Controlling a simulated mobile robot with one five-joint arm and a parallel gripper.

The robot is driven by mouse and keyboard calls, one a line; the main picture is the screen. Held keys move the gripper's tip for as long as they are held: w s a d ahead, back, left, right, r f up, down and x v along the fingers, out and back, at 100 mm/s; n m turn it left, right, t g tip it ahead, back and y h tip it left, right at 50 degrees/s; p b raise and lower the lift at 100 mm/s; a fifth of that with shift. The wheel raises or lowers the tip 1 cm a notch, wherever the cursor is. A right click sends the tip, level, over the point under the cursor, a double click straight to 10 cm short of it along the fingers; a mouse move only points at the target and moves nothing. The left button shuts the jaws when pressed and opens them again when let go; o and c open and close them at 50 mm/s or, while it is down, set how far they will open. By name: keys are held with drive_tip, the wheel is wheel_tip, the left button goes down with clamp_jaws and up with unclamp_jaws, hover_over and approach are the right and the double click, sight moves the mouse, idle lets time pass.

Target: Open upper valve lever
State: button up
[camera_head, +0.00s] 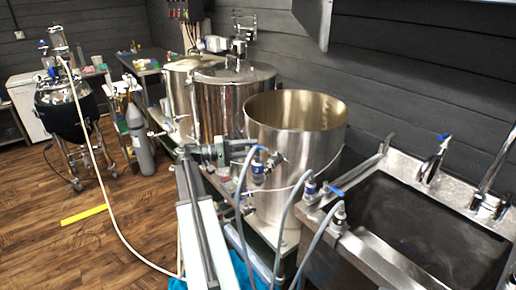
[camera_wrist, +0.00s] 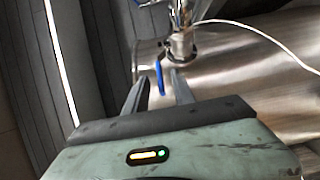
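My gripper (camera_wrist: 159,84) is open in the wrist view, its two dark fingers pointing away from the camera. A blue valve lever (camera_wrist: 160,77) shows between the fingertips, with a gap visible on both sides. The lever belongs to a metal valve (camera_wrist: 182,45) on a shiny steel surface. In the head view my gripper (camera_head: 238,148) reaches right toward the front of the open steel kettle (camera_head: 297,145). A valve with a blue lever (camera_head: 262,148) sits close to its tips there. Contact between finger and lever cannot be told.
Hoses with more blue-handled valves (camera_head: 335,191) run in front of the kettle. A steel sink (camera_head: 425,225) with taps stands at the right. Other steel vessels (camera_head: 233,95) stand behind. The wooden floor (camera_head: 120,215) at the left is mostly clear, crossed by a pale hose.

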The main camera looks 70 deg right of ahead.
sight(263, 150)
drive_tip(key=shift+x, duration=1.35)
clamp_jaws()
